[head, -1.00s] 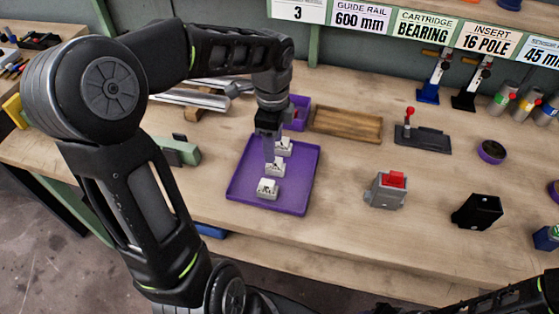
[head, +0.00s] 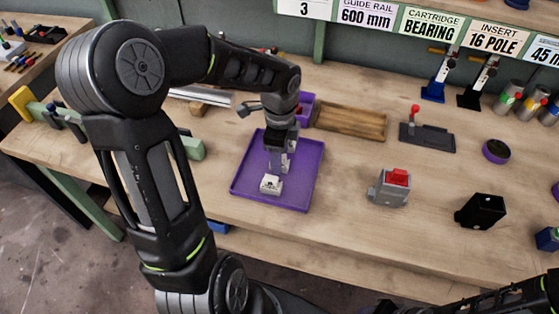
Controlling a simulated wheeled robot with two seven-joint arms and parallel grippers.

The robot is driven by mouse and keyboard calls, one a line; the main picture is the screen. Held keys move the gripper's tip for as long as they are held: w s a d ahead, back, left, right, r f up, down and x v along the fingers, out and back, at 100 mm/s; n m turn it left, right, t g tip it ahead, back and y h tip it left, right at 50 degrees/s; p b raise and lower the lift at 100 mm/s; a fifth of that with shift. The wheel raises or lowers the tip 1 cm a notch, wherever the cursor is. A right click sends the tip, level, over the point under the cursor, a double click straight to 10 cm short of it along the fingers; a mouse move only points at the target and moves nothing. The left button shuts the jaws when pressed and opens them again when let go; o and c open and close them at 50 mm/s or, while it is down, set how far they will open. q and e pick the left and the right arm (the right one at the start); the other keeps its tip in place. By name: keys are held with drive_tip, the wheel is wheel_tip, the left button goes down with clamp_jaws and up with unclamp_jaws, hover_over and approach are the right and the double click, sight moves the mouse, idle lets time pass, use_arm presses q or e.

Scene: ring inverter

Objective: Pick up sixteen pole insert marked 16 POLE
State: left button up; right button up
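A purple tray (head: 300,198) lies on the bench. One small white insert with dark marking (head: 271,184) sits near its front edge; the marking is too small to read. My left gripper (head: 276,168) points down over the tray, just behind this insert.
A label reading "INSERT 16 POLE" (head: 494,37) hangs on the shelf edge. A wooden tray (head: 352,122) and a small purple bin (head: 307,103) stand behind the tray. A grey block with a red top (head: 390,188) and a black block (head: 480,211) stand to the right, with bare bench between.

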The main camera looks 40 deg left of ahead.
use_arm(q)
drive_tip(key=shift+f, duration=0.8)
clamp_jaws()
idle(0.4)
